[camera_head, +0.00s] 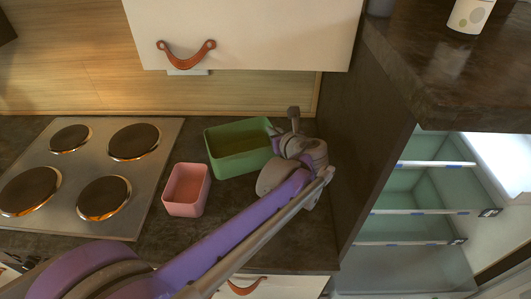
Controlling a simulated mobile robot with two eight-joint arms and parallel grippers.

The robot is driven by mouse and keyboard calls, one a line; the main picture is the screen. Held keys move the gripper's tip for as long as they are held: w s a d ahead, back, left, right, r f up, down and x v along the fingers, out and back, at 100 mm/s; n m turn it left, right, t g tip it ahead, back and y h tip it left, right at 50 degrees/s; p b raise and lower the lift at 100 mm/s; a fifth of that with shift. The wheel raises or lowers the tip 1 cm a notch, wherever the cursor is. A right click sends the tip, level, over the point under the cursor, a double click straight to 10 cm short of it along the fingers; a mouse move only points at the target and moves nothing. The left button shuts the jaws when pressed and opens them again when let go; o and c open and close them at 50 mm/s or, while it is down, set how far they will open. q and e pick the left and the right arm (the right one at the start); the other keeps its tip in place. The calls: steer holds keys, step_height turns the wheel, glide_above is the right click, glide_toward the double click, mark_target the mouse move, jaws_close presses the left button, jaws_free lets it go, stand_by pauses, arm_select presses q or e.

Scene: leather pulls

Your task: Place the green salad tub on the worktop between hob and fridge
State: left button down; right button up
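The green salad tub (241,163), a rectangular open container, stands upright on the dark worktop (152,240) between the hob (60,222) and the open fridge (420,205). My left arm reaches across from the lower left. My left gripper (277,131) is at the tub's right end, close to its rim. The wrist hides part of that end and the fingertips, so I cannot tell whether the fingers are shut on the rim or only beside it. My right gripper is not in view.
A smaller pink tub (186,190) stands left of my arm, between the hob and the green tub. A dark panel (352,150) separates the worktop from the fridge. A white cupboard with a leather pull (187,57) hangs above. Some bare worktop lies behind the pink tub.

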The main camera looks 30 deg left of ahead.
arm_select(q)
step_height(320, 180, down, 2)
steer(key=shift+s+f, duration=0.15)
steer(key=shift+f, duration=0.05)
steer(key=shift+f+b, duration=0.3)
steer(key=shift+f, duration=1.75)
steer(key=c, duration=1.1)
jaws_free()
steer(key=shift+f, duration=0.1)
steer(key=shift+r, duration=0.25)
steer(key=v, duration=1.1)
steer(key=shift+s+d+r, duration=0.15)
steer(key=shift+d+r, duration=0.05)
steer(key=shift+d, duration=0.15)
